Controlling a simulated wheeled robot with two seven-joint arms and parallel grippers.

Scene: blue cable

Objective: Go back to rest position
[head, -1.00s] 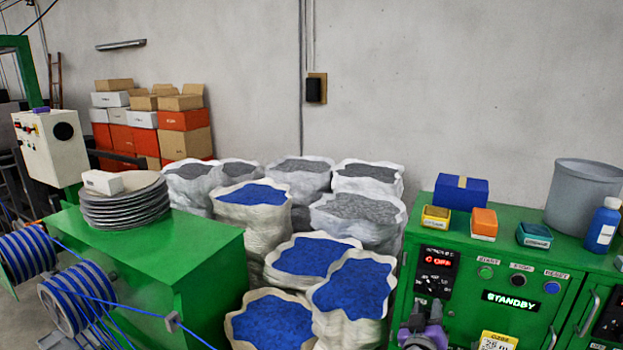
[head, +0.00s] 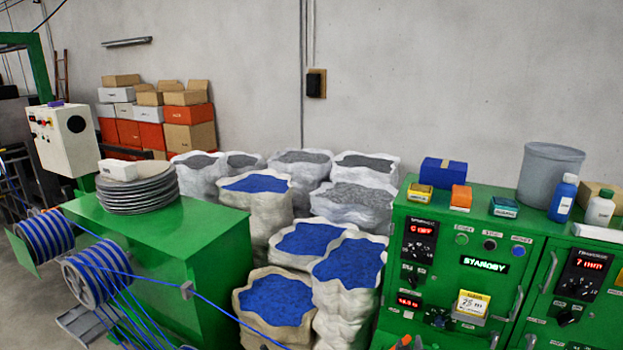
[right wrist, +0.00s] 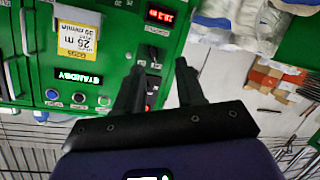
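My right gripper (right wrist: 158,80) shows in the right wrist view. Its two black fingers stand apart with nothing between them, in front of the green control cabinet (right wrist: 95,20), which appears upside down. In the head view I cannot clearly make out this gripper; only small orange and dark bits show at the bottom edge below the cabinet (head: 400,262). My left gripper is not in view. The blue cable (head: 228,312) runs from striped reels (head: 92,282) at the left, over the green bench (head: 205,235), and out at the bottom.
Sacks of blue and grey granules (head: 275,300) stand between bench and cabinet. On the cabinet top are small boxes (head: 443,172), a grey bucket (head: 548,178) and bottles (head: 563,198). A stack of grey discs (head: 138,188) sits on the bench. Cartons (head: 187,115) are piled behind.

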